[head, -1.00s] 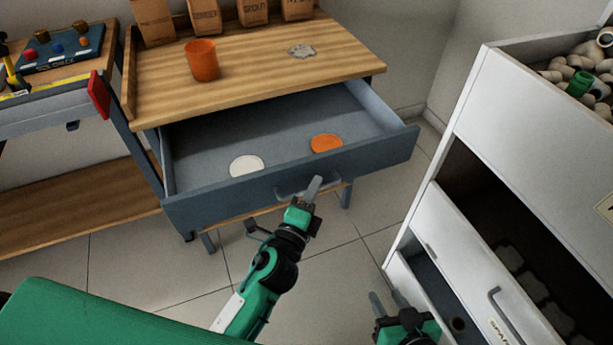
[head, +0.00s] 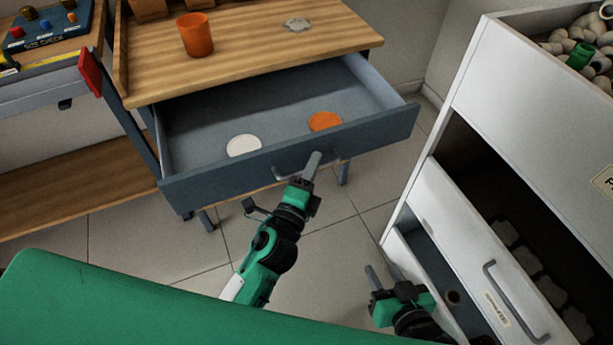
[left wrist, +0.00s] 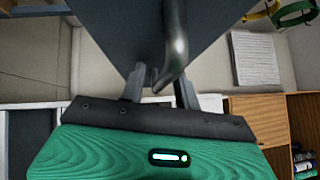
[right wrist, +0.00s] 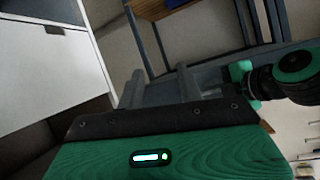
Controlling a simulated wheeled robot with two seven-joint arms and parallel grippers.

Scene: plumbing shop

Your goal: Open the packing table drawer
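The packing table drawer (head: 230,186) is a blue-grey drawer under a wooden top. It stands well out of the table (head: 250,62). An orange disc (head: 325,121) and a white disc (head: 243,146) lie inside it. My left gripper (head: 311,168) is at the grey bar handle (head: 289,162) on the drawer front. In the left wrist view the handle (left wrist: 174,45) runs between the two fingers (left wrist: 160,90), which appear closed on it. The exact contact is partly hidden. My right gripper (head: 385,276) is empty, low at the right; its fingers are apart in the right wrist view (right wrist: 160,88).
An orange cup (head: 196,36) and a grey flat piece (head: 298,25) sit on the tabletop. A white cabinet (head: 510,120) with an open lower drawer stands close to the right of my right gripper. Tiled floor (head: 350,245) shows between table and cabinet.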

